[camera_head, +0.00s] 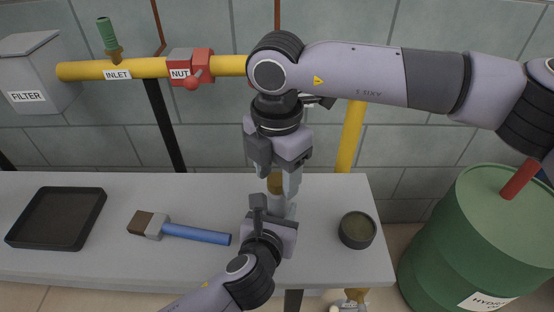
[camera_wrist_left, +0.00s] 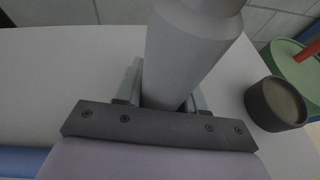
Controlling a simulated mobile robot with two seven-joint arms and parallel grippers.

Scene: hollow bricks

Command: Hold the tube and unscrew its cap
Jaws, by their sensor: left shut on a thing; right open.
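The tube (camera_wrist_left: 195,45) is a pale grey cylinder that fills the upper middle of the left wrist view. It stands roughly upright over the table, mostly hidden in the head view. My left gripper (camera_head: 274,207) reaches up from below and is shut on the tube; its fingers also show in the left wrist view (camera_wrist_left: 165,88).
The grey table (camera_head: 330,200) holds a black tray (camera_head: 58,247), a blue-handled brush (camera_head: 195,234) and a round dark dish (camera_head: 357,230). A yellow pipe (camera_head: 135,69) with a red nut (camera_head: 190,68) runs behind. A green drum (camera_head: 470,230) stands at the right.

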